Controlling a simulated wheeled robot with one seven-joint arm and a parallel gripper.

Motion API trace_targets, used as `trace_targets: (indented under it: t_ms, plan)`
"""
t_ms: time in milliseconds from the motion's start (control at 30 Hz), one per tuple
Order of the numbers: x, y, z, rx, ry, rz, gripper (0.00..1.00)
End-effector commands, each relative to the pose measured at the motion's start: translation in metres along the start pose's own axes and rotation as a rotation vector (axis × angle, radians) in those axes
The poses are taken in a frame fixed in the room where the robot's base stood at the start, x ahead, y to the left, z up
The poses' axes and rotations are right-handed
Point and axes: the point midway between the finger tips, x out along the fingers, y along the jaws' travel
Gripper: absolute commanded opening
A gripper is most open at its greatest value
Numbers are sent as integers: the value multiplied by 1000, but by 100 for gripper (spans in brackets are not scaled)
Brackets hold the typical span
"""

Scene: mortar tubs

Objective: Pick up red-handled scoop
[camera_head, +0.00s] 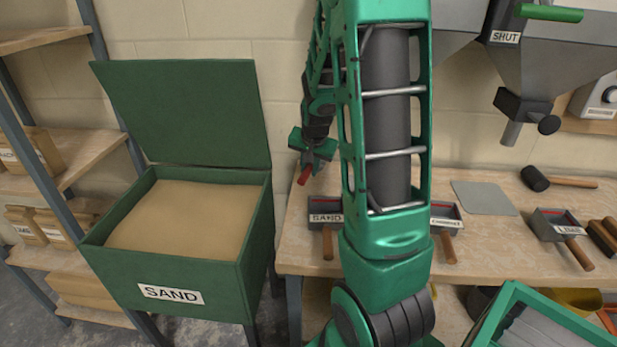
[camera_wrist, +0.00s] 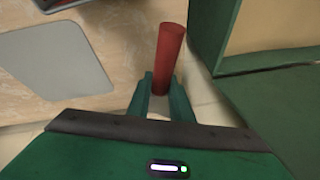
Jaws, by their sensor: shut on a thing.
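My gripper (camera_head: 314,158) is raised above the workbench, between the open sand bin and my arm's large link. It is shut on the red handle (camera_head: 304,176) of the red-handled scoop. In the wrist view, the red handle (camera_wrist: 170,48) stands between the two fingers (camera_wrist: 161,92), with one end sticking out past them. The scoop's pan is not visible in either view.
The green SAND bin (camera_head: 188,286) stands left, lid up, full of sand. On the workbench (camera_head: 490,265) are a SAND-labelled scoop (camera_head: 325,210), a LIME-labelled scoop (camera_head: 556,225), a grey plate (camera_head: 484,198) and a mallet (camera_head: 535,178). Hoppers (camera_head: 560,60) hang at the right.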

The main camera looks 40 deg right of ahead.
Motion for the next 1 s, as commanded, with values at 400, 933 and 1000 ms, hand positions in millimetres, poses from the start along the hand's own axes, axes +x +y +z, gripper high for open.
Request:
trace_targets:
  t_ms: [400,933,1000]
  plan:
    - [-69,-52,57,-5,0,-4,0]
    - [-91,-67,74,-1,-1,0,0]
    - [-90,-67,74,-1,-1,0,0]
